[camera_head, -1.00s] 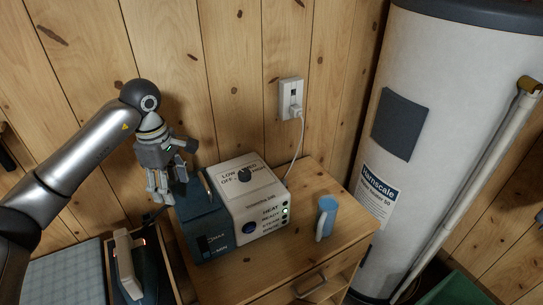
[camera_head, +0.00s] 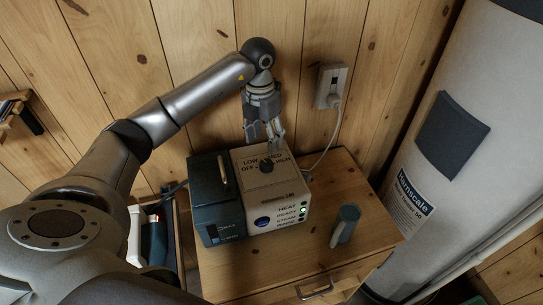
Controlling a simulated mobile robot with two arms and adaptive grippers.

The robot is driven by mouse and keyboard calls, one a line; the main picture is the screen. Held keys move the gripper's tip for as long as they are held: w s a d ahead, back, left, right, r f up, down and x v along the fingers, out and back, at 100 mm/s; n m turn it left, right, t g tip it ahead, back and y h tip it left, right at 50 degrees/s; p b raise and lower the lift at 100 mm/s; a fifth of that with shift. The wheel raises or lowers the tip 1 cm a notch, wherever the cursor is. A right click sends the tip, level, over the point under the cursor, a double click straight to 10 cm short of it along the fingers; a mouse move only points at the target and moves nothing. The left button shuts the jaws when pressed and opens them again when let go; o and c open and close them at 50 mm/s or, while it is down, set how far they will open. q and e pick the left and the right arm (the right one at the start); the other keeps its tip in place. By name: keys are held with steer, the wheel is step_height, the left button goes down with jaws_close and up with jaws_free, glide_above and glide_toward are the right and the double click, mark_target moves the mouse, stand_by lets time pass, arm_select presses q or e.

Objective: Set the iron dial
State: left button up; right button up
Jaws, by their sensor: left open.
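The steam station (camera_head: 280,200) stands on the wooden cabinet, with a dark tank on its left side and a white body. Its dial is a black knob (camera_head: 266,166) on the white top, with OFF, LOW, MED and HIGH lettered around it, partly covered. My left gripper (camera_head: 268,148) points down just above and behind the dial, open; whether a fingertip touches the knob I cannot tell. A green light shows beside HEAT on the front, near a blue round button (camera_head: 262,222). My right gripper is not in view. The iron (camera_head: 146,236) shows partly at the left, behind my arm.
A large white tank (camera_head: 455,130) stands at the right.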

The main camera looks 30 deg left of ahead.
mark_target(266, 163)
arm_select(q)
steer(key=f, duration=0.2)
steer(key=f+p, duration=0.1)
steer(key=f, duration=0.2)
steer(key=f+p, duration=0.1)
steer(key=f, duration=0.2)
steer(key=shift+d+f, duration=0.15)
steer(key=shift+d, duration=0.1)
steer(key=shift+f+p, duration=0.3)
steer(key=shift+f, duration=0.05)
steer(key=shift+c, duration=0.5)
steer(key=c, duration=0.9)
